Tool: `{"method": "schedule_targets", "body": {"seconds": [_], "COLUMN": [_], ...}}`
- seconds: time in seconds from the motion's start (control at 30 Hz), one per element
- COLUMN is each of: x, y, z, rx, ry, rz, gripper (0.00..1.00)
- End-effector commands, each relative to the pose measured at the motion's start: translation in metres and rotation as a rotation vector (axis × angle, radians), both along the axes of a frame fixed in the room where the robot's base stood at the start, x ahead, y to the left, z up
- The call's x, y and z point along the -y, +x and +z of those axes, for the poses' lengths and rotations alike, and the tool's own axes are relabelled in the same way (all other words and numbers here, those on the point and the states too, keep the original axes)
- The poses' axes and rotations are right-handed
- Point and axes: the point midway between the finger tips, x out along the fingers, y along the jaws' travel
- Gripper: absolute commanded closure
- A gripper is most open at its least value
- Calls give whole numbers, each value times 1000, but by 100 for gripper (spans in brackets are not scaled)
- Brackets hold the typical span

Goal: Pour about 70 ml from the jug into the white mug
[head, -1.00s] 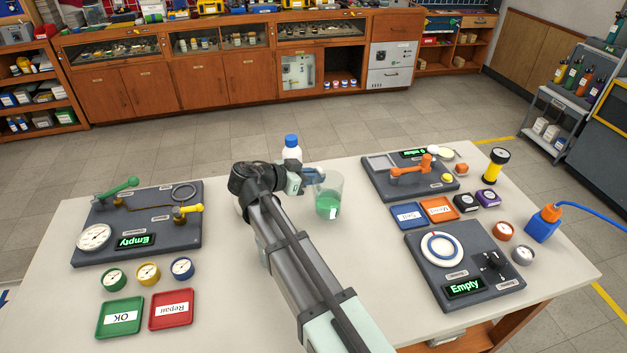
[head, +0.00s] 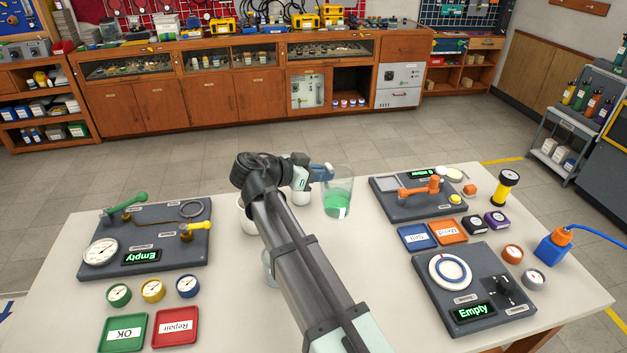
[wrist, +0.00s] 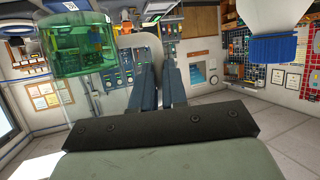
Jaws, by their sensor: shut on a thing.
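The clear jug (head: 338,200) holds green liquid and looks close to upright, raised a little above the table. My gripper (head: 320,173) is shut on the jug at its left side; the exact grip is hard to make out. In the wrist view, the jug (wrist: 78,48) is at the upper left beside my fingers (wrist: 152,82), and the picture is upside down. The white mug (head: 248,222) stands left of my arm, partly hidden by it. The jug is to the right of the mug, not over it.
A white bottle (head: 300,198) stands behind my gripper; its blue cap (wrist: 279,50) shows in the wrist view. A clear glass (head: 269,268) is partly hidden beside my arm. Device panels stand left (head: 150,240) and right (head: 465,290). The table (head: 230,325) is clear at front.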

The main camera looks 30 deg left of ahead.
Motion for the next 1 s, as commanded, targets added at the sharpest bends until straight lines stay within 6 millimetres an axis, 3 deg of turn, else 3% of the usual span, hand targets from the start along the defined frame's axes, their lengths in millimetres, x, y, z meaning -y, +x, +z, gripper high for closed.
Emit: {"method": "schedule_targets", "body": {"seconds": [0.6,1.0], "x": [0,-53], "y": [0,-22], "z": [58,57], "rx": [1,-4], "ry": [0,-3], "rz": [0,126], "gripper": [100,100]}}
